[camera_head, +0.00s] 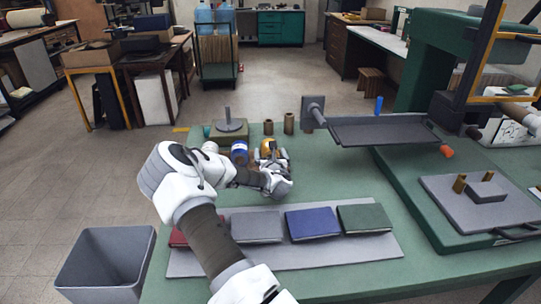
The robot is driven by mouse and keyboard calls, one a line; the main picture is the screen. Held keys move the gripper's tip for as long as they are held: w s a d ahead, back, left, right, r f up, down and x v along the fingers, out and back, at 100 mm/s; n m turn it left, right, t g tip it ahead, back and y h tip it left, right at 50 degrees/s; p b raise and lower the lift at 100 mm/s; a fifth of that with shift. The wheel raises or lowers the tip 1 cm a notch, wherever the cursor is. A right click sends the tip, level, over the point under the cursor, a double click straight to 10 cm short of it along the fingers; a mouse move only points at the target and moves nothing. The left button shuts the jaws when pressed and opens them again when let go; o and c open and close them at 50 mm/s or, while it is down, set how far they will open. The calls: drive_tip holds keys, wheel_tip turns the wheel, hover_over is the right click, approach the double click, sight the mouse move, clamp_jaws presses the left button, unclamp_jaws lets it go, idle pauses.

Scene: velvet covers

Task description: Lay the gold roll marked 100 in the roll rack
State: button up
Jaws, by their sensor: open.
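A gold roll (267,145) is on the green bench, past the middle of the table; any marking on it is too small to read. My gripper (271,155) is at the gold roll with its jaws open and hides part of it. I cannot tell whether they touch. A blue roll with a white end (239,152) sits just left of it. I cannot tell for sure which thing is the roll rack. A dark grey tray-like holder (385,131) is to the right, and a stand with an upright peg (230,125) is behind the blue roll.
Red, grey (257,228), blue (312,224) and green covers (363,219) lie on a grey board near the front, partly behind my arm. Two brown cylinders (289,123) stand behind the gold roll. A green press (440,70) stands right. A grey bin (107,262) stands left.

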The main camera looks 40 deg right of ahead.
drive_tip(key=p+v, duration=0.1)
drive_tip(key=v, duration=1.6)
drive_tip(key=shift+s+a+r+p, duration=0.1)
drive_tip(key=shift+s+r+p, duration=0.05)
drive_tip(key=shift+p, duration=0.15)
